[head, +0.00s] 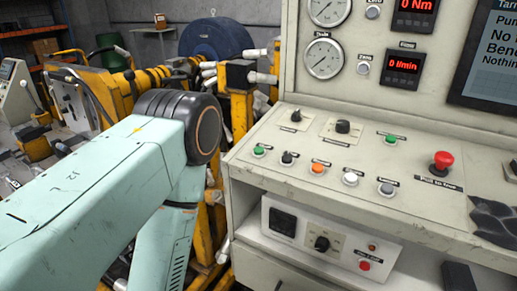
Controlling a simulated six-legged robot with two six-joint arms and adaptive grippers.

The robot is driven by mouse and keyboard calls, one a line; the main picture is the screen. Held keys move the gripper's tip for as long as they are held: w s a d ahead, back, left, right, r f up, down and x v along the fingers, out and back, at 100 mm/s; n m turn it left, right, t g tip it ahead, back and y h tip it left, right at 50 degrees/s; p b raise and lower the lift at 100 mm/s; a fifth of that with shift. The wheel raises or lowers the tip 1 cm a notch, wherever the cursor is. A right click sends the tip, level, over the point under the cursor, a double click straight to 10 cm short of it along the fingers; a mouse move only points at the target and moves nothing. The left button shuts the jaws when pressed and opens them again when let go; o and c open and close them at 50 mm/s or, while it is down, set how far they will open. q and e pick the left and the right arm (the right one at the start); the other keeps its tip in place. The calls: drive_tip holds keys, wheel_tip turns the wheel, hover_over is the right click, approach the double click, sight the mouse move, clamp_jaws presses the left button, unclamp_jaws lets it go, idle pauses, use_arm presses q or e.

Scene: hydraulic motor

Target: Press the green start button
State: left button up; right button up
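Two green buttons show on the sloped cream control panel (330,182). One green button (259,151) is at the left end of the front row. The other green button (391,139) is farther back, right of the black knobs. Their labels are too small to read, so I cannot tell which one is start. My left arm's pale green links fill the left of the view, its elbow left of the panel and apart from the buttons.
Beside the front green button are black, orange (317,168), white (350,179) and grey buttons. A red mushroom button (442,161) stands up at the right. Gauges and red displays are above. Yellow machinery (103,92) stands behind my arm.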

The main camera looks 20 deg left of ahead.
use_arm(q)
clamp_jaws()
idle(1.4)
